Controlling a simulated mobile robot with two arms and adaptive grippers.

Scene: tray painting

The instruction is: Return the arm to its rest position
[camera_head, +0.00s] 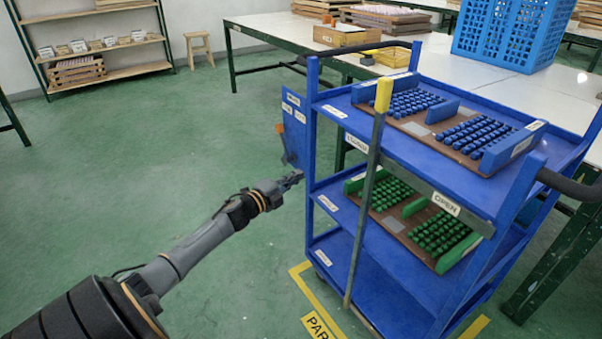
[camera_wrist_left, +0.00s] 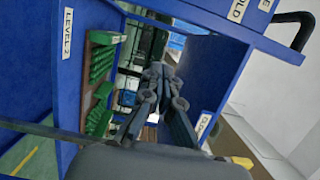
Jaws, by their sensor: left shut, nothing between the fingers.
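My left arm reaches in from the lower left in the head view. Its gripper (camera_head: 290,181) is shut and empty, just left of the blue cart (camera_head: 311,140). In the left wrist view the gripper (camera_wrist_left: 158,75) has its fingers together with nothing between them, facing the cart's side. A tray with blue pieces (camera_head: 408,122) is on the cart's top shelf. A tray with green pieces (camera_head: 393,222) is on the middle shelf and also shows in the left wrist view (camera_wrist_left: 100,90). My right gripper is not in view.
A lever with a yellow grip (camera_head: 383,95) stands in front of the cart, by an "OPEN" label. A blue side panel (camera_head: 294,125) is close to my left gripper. White tables (camera_head: 280,25) and a blue crate (camera_head: 510,35) are behind. The green floor at left is clear.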

